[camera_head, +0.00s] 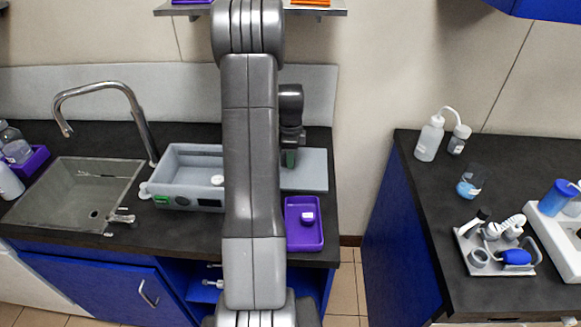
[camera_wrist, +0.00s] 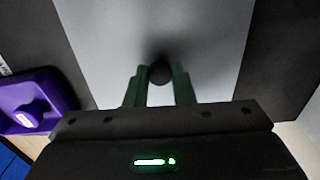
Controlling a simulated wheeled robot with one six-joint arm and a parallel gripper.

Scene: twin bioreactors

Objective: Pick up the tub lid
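The tub lid (camera_head: 312,172) is a flat pale grey plate. It appears to lie on the dark counter just right of the grey tub, partly hidden by my arm. In the wrist view the lid (camera_wrist: 212,45) fills the middle, with a dark round knob (camera_wrist: 160,71) on it. My gripper (camera_wrist: 161,76) has its green fingers on both sides of the knob, with no clear gap left, so it looks shut on it. In the head view my gripper (camera_head: 289,157) points down over the lid. The tub (camera_head: 180,178) stands left of it, partly behind my arm.
A purple tray (camera_head: 304,235) with a small purple item is on the counter in front of the lid; it also shows at left in the wrist view (camera_wrist: 62,92). A sink (camera_head: 75,190) with a tall tap is further left. The wall is behind.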

